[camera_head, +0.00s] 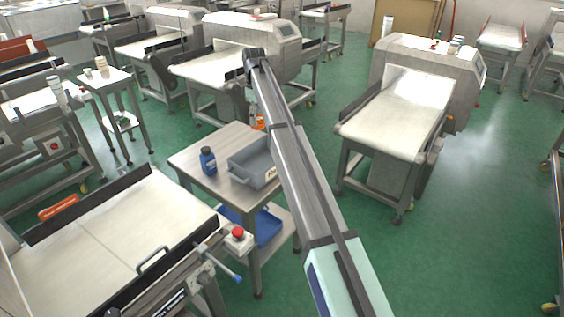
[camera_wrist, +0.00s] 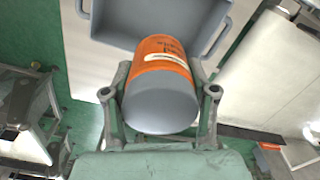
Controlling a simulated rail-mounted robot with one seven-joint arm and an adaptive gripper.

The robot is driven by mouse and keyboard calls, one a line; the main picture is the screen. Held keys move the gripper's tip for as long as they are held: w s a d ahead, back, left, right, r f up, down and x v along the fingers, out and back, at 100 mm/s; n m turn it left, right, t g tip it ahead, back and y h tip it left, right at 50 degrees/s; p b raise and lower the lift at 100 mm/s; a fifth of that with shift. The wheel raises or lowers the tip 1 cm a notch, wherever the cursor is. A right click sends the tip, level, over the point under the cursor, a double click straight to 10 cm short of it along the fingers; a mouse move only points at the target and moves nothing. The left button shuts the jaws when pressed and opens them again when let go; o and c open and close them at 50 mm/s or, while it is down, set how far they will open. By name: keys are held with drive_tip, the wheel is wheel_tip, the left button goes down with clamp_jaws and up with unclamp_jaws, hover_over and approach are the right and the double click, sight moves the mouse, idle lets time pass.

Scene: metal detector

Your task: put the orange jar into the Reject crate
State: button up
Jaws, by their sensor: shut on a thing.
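My gripper (camera_wrist: 160,105) is shut on the orange jar (camera_wrist: 165,60), one finger on each side of it. The jar's grey end faces the wrist camera, and dark print and a pale mark show on its orange side. In the head view a small part of the orange jar (camera_head: 259,123) shows beside my arm, above the far side of the small table. The grey crate (camera_head: 240,172) stands on that table, partly hidden by my arm; its label is mostly covered. In the wrist view the grey crate (camera_wrist: 110,38) lies beyond the jar, which overlaps its near edge.
A blue bottle (camera_head: 208,160) stands on the small steel table (camera_head: 197,180) left of the crate. A blue bin (camera_head: 262,226) sits on the lower shelf. A conveyor (camera_head: 110,235) with a red button (camera_head: 238,232) is in front; another conveyor (camera_head: 400,115) stands right.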

drive_tip(key=shift+w+d, duration=0.3)
drive_tip(key=shift+d, duration=0.2)
drive_tip(key=shift+d+f, duration=0.1)
drive_tip(key=shift+f, duration=0.15)
drive_tip(key=shift+n, duration=0.3)
drive_tip(key=f+p, duration=0.1)
drive_tip(key=f, duration=0.8)
drive_tip(key=f+p, duration=0.2)
drive_tip(key=f, duration=0.8)
drive_tip(key=shift+s+a+f+p, duration=0.1)
drive_tip(key=shift+a+f+p, duration=0.1)
drive_tip(key=shift+f+p, duration=0.1)
drive_tip(key=o, duration=1.2)
drive_tip(key=shift+o, duration=0.2)
wheel_tip(320, 180, up, 12)
drive_tip(key=b, duration=0.2)
drive_tip(key=shift+b, duration=0.35)
drive_tip(key=shift+r, duration=0.1)
